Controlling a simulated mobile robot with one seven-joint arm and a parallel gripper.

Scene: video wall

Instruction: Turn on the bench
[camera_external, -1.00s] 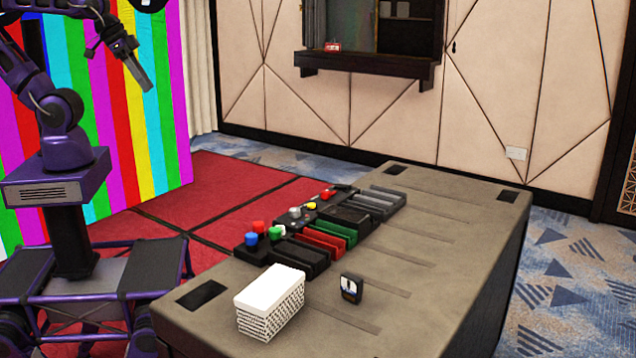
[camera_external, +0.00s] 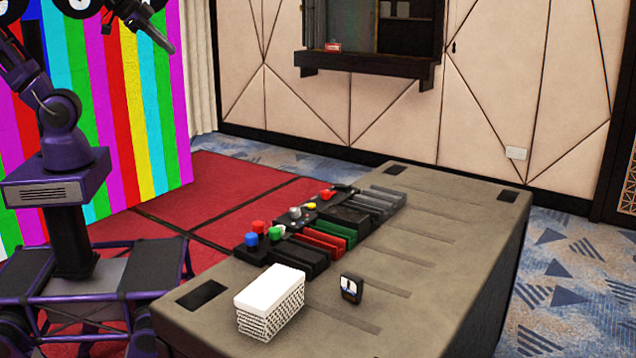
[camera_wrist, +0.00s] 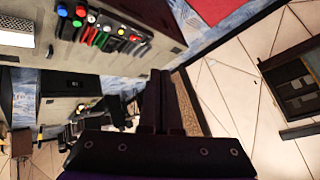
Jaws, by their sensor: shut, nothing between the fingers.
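The bench (camera_external: 440,230) is a long grey block with a dark control strip (camera_external: 295,236) along its far left edge. The strip carries coloured knobs: blue (camera_external: 251,239), green (camera_external: 277,232), yellow (camera_external: 311,206) and red (camera_external: 327,195) among them. In the wrist view the bench (camera_wrist: 95,56) is at upper left, with its row of knobs at the top. My gripper (camera_external: 170,47) is shut and empty, high in front of the colour-striped wall, left of the bench and well apart from it. In the wrist view my gripper (camera_wrist: 160,76) points away from the knobs.
A white-topped box or stack (camera_external: 270,300) and a small black device (camera_external: 351,288) stand on the bench's near end. A striped video wall (camera_external: 130,110) is behind my arm. Red floor (camera_external: 200,185) lies open left of the bench. A dark wall shelf (camera_external: 370,72) is at the back.

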